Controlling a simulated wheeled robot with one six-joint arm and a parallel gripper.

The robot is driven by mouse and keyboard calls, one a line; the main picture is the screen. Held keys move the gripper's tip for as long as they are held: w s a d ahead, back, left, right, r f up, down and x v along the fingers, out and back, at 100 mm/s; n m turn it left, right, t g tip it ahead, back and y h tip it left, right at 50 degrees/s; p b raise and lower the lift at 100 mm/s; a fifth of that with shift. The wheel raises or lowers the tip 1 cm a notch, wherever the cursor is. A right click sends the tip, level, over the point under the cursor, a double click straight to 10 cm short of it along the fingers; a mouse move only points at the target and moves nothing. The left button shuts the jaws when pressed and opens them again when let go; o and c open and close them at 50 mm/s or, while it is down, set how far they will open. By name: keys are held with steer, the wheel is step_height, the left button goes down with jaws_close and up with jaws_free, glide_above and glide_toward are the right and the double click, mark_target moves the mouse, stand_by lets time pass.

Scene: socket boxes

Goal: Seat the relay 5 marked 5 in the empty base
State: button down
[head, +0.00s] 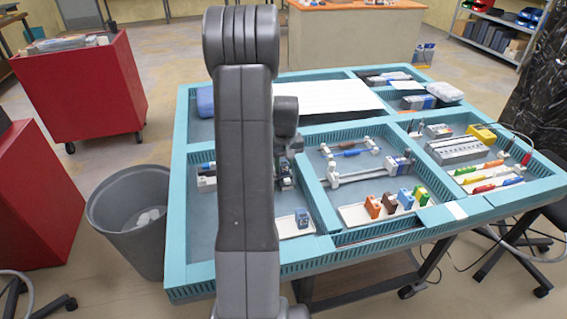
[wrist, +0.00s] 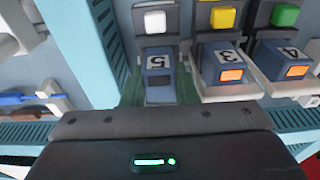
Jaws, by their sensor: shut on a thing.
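Relay 5 (wrist: 158,66), a blue block with a white label marked 5 and a dark, unlit window, is between the jaws of my gripper (wrist: 159,94). The gripper is shut on it; the fingers are mostly hidden behind the dark gripper body in the wrist view. The relay lines up with a base bearing a white button (wrist: 154,22). Whether it is fully down in that base I cannot tell. Beside it, relay 3 (wrist: 223,64) and relay 4 (wrist: 290,60) sit in a row with lit orange windows. In the head view my gripper (head: 286,180) is partly hidden by my arm.
A teal divider wall (wrist: 88,45) stands left of the row. In the head view, a blue block (head: 302,217) stands on a white tray (head: 290,231) at the front. Several coloured blocks (head: 373,206) stand in the neighbouring compartment. A grey bin (head: 130,215) is left of the table.

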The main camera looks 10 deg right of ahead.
steer(key=shift+f, duration=0.1)
steer(key=c, duration=1.1)
jaws_free()
steer(key=shift+o, duration=0.3)
